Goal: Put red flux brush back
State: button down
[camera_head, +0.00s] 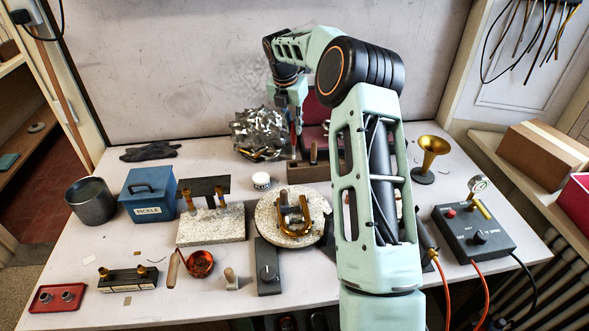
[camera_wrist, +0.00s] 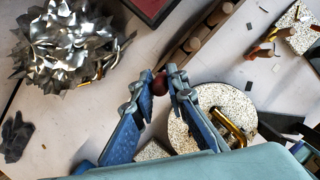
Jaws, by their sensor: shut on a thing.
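My gripper (camera_head: 296,106) is at the back of the bench, beside the shiny crumpled metal pile. In the wrist view, the two blue fingers (camera_wrist: 159,79) are closed on a slim thing with a dark red rounded end (camera_wrist: 160,85), which I take to be the red flux brush. Most of it is hidden by the fingers or seen end-on. A wooden rack (camera_head: 305,174) stands just in front of my gripper in the head view. It also shows in the wrist view (camera_wrist: 180,54), with several brown round handles in it. My arm hides the rack's right part.
The crumpled metal pile (camera_head: 258,133) is close on the left. A dark red box (camera_head: 315,112) stands behind the rack. A round speckled turntable (camera_head: 268,222) with brass tubing (camera_head: 294,228) is in front. A white jar (camera_head: 261,181) stands left of the rack.

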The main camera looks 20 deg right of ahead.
aim_at(292, 142)
notch_tip(292, 142, down, 9)
jog(key=shift+f+p, duration=0.1)
jog(key=shift+p, duration=0.45)
jog(key=shift+f, duration=0.1)
jog(key=c, duration=2)
grip_release()
jog(key=shift+o, duration=0.5)
jog(key=shift+a+r, duration=0.1)
jog(key=shift+r, duration=0.35)
jog(key=b+v, duration=0.1)
jog(key=v, duration=1)
jog(key=shift+r+b, duration=0.25)
jog(key=shift+b, duration=0.15)
